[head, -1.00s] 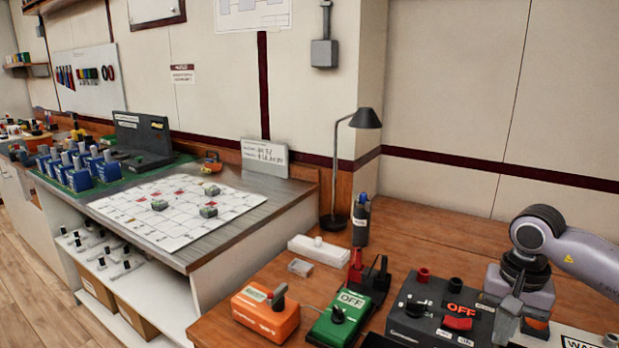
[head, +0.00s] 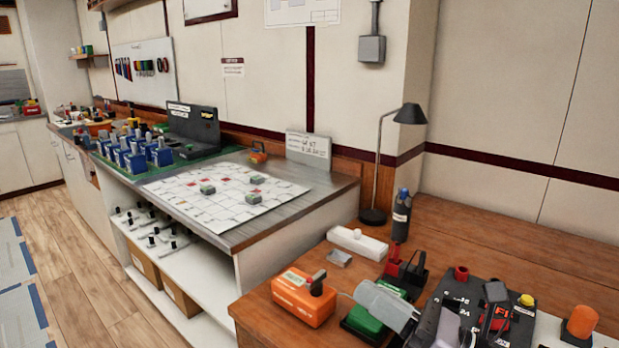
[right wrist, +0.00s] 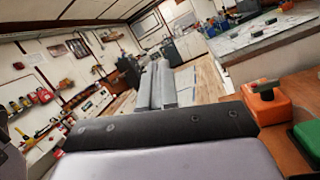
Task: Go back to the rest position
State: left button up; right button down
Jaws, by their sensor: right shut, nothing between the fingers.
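My right gripper (head: 384,303) is low in the head view, over the near bench and in front of the green box (head: 362,322), part of which it hides. Its fingers are shut with nothing between them and are clear of the long board bench. In the right wrist view the shut fingers (right wrist: 158,84) point out over the floor, with the orange box (right wrist: 266,104) to their right. My left gripper is in neither view.
An orange box (head: 303,298) with a dark knob, a white strip (head: 350,242), a dark bottle (head: 401,218) and a black lamp (head: 409,114) stand on the wooden bench (head: 480,240). The grid board (head: 225,195) lies on the grey bench. Floor (head: 80,270) at left is clear.

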jog(key=d+f+m+t+h, duration=0.2)
jog(key=d+f+m+h, duration=0.55)
jog(key=m, duration=0.75)
jog(key=d+f+m+t+h, duration=0.2)
jog(key=d+f+m+h, duration=0.25)
jog(key=m+h, duration=0.75)
jog(key=s+d+f+m+g, duration=0.1)
jog(key=s+f+m+g, duration=0.1)
jog(key=s+m, duration=0.1)
jog(key=s+d+f+m+g, duration=0.1)
jog(key=s+f+m+g, duration=0.1)
jog(key=s+f+m, duration=0.1)
jog(key=s+d+f+m+g+y, duration=0.1)
jog(key=s+f+m, duration=0.2)
jog(key=shift+d+f+g, duration=0.2)
jog(key=shift+f+g, duration=0.05)
jog(key=shift+g, duration=0.15)
jog(key=s+f+m+g+y, duration=0.1)
jog(key=s+f+m+g, duration=0.45)
jog(key=s, duration=0.65)
jog(key=w+a+f+t+y+p, duration=0.2)
jog(key=w+a+f+t, duration=0.2)
jog(key=w+f+t, duration=0.1)
jog(key=shift+w+f+n+t, duration=0.35)
jog(key=shift+w+f+t, duration=0.1)
jog(key=shift+f, duration=0.85)
jog(key=shift+s+d, duration=0.1)
